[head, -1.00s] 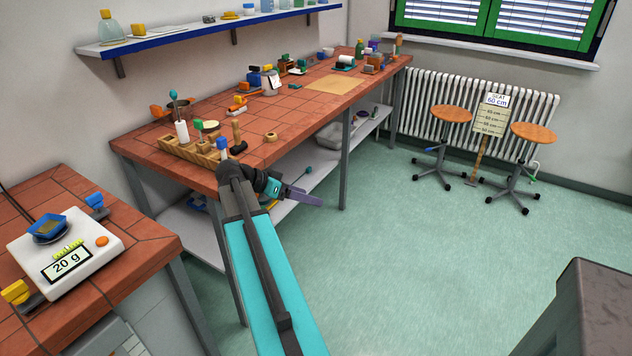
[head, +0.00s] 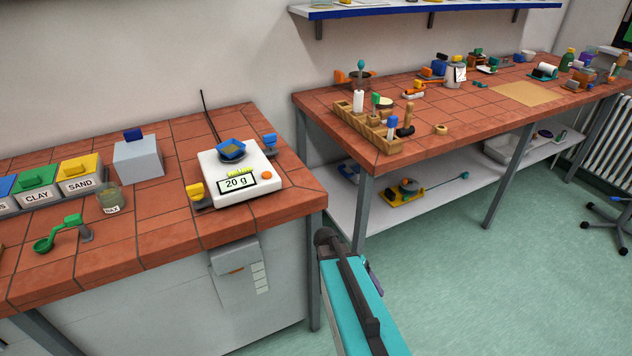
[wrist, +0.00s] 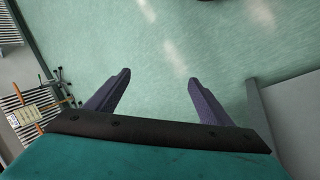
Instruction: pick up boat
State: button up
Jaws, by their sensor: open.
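The boat (head: 231,148), a small blue square dish with something brownish inside, sits on the pan of a white scale (head: 213,184) on the left bench. The scale's display reads 20 g. My gripper (wrist: 158,79) is open and empty in the wrist view, with its two purple fingers spread over the green floor. In the head view my arm reaches up from the bottom, and the gripper is mostly hidden behind it, low in front of the gap between the benches. The gripper is well to the right of the boat, and the wrist view does not show the boat.
Yellow (head: 196,192) and blue (head: 270,142) handled items flank the scale. A grey box (head: 138,158), a glass jar (head: 112,200), a green scoop (head: 58,234) and labelled bins (head: 80,181) stand further left. The right bench (head: 470,112) holds a wooden rack (head: 368,128).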

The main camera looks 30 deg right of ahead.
jog(key=s+a+f+n+y, duration=0.1)
jog(key=s+a+f+n, duration=0.2)
jog(key=s+a+f, duration=0.2)
jog(key=s+a+f+n+g+y, duration=0.1)
jog(key=s+a+f, duration=0.5)
jog(key=a, duration=0.6)
jog(key=s+a+f+n+y, duration=0.2)
jog(key=s+a+f+n, duration=0.3)
jog(key=a, duration=0.4)
jog(key=shift+s+f+y, duration=0.2)
jog(key=shift+s+y, duration=0.1)
jog(key=shift+s, duration=0.15)
